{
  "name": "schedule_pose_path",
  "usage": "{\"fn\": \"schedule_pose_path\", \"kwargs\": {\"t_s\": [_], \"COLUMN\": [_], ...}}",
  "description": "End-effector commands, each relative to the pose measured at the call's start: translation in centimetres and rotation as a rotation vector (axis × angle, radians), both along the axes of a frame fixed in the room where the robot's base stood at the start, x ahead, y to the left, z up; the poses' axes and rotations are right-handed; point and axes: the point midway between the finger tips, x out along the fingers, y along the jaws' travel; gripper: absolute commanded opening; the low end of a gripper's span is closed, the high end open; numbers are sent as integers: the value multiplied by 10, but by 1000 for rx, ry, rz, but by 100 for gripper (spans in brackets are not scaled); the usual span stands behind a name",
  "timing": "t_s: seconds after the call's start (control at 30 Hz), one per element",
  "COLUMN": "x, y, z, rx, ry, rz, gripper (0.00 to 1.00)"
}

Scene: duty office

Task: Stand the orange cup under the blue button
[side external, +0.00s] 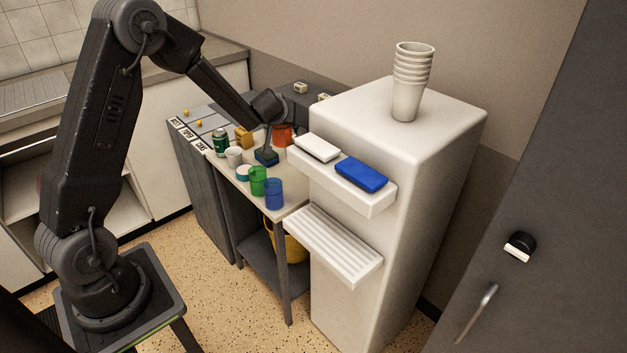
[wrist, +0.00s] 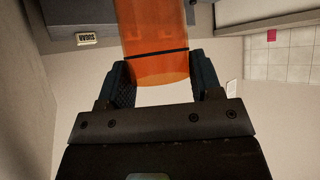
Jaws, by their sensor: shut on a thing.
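The orange cup (side external: 283,134) is at the far end of the side table, beside the white dispenser, in the side external view. My gripper (side external: 272,118) is at it, shut on the cup. In the wrist view the translucent orange cup (wrist: 152,45) is between the two dark fingers of my gripper (wrist: 163,85). I cannot tell whether its base touches the table. The blue button (side external: 362,174) is on the dispenser's front ledge, right of a white button (side external: 317,148). Below them is a ribbed drip shelf (side external: 335,246) with nothing on it.
On the side table (side external: 286,208) stand a blue cup (side external: 274,194), a green cup (side external: 258,181), a white cup (side external: 234,157), a green can (side external: 221,142) and a dark blue object (side external: 266,157). Stacked cups (side external: 409,82) top the dispenser (side external: 435,150). A yellow bucket (side external: 293,243) is below.

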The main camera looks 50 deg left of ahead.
Motion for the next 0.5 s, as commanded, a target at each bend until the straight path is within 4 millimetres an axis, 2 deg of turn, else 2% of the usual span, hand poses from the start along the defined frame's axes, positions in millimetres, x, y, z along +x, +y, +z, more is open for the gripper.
{"fn": "schedule_pose_path", "kwargs": {"t_s": [0.17, 0.5], "x": [1, 1], "y": [0, -2], "z": [24, 110], "rx": [0, -1], "ry": [-7, -11], "rz": [0, -3], "gripper": [20, 20]}}
